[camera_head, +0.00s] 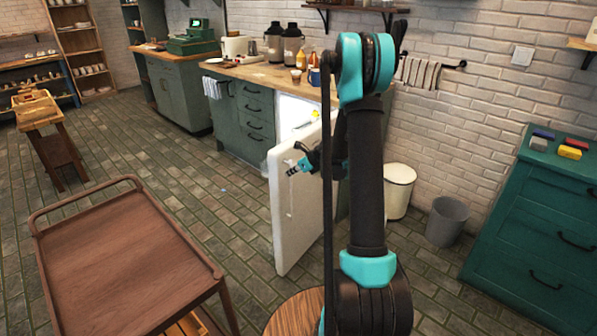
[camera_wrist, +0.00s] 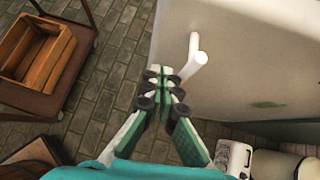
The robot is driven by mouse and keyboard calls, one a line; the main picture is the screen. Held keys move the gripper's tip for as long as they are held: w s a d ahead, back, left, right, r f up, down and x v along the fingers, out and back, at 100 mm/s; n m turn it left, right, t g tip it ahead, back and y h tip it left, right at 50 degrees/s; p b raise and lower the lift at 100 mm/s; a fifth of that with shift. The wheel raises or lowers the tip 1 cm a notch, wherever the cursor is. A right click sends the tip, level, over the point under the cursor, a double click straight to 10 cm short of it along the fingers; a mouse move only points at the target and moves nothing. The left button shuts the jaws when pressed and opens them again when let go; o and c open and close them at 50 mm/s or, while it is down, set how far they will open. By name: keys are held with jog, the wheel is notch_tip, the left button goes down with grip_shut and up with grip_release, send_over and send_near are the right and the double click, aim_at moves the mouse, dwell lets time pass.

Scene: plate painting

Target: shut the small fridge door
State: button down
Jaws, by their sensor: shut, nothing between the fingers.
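The small fridge door (camera_head: 299,210) is a white panel standing open, swung out from the fridge (camera_head: 295,115) under the wooden counter. The lit inside of the fridge shows behind the door's top edge. My gripper (camera_head: 297,168) is in front of the door's outer face, near its upper part. In the wrist view my gripper (camera_wrist: 164,72) is shut and empty, its tips close beside the white bar handle (camera_wrist: 194,60) on the door (camera_wrist: 245,60). I cannot tell whether the tips touch the handle or door. My arm hides part of the fridge.
A brown wooden cart (camera_head: 120,260) stands at the front left. A white bin (camera_head: 398,190) and a grey bucket (camera_head: 447,221) stand right of my arm. A green drawer cabinet (camera_head: 540,215) is at the right.

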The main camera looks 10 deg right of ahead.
jog(key=shift+w+a, duration=0.9)
